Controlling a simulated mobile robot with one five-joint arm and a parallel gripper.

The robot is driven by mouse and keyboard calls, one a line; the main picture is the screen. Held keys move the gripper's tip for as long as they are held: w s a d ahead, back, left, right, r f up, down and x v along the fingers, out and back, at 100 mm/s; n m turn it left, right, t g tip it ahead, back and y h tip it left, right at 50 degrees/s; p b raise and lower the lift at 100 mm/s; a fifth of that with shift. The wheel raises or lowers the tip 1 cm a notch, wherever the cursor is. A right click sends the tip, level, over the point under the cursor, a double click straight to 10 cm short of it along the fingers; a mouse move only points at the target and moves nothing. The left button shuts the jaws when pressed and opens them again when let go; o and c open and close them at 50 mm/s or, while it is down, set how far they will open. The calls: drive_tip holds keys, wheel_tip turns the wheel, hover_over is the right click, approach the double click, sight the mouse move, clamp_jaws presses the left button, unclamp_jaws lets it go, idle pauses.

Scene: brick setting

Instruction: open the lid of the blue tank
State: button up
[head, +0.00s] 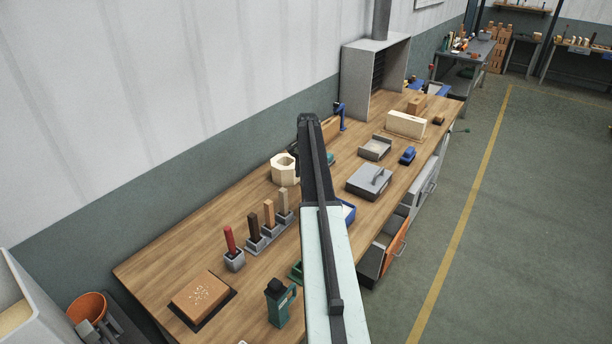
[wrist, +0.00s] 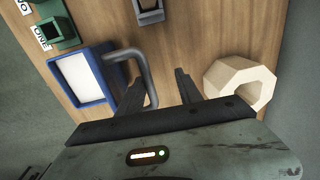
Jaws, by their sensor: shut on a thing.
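The blue tank (wrist: 108,75) shows at the left of the wrist view as a square blue frame around a pale face; I cannot tell whether that face is a lid or the inside. Its visible edge also shows in the head view (head: 348,212), mostly hidden behind my arm. A dark grey bent handle (wrist: 136,58) rises beside the tank and curves towards me. The contact is partly hidden. The head view does not show my fingertips clearly.
A pale hollow wooden block (wrist: 232,76) sits close to the right finger. A green holder (wrist: 62,32) stands beyond the tank. On the workbench, a grey handled box (head: 369,183) stands right of my arm. An orange-fronted drawer (head: 393,247) stands open below the bench edge.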

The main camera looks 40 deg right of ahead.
drive_tip(key=shift+r, duration=0.15)
wheel_tip(320, 180, up, 8)
drive_tip(key=p, duration=0.8)
drive_tip(key=shift+s+f, duration=0.25)
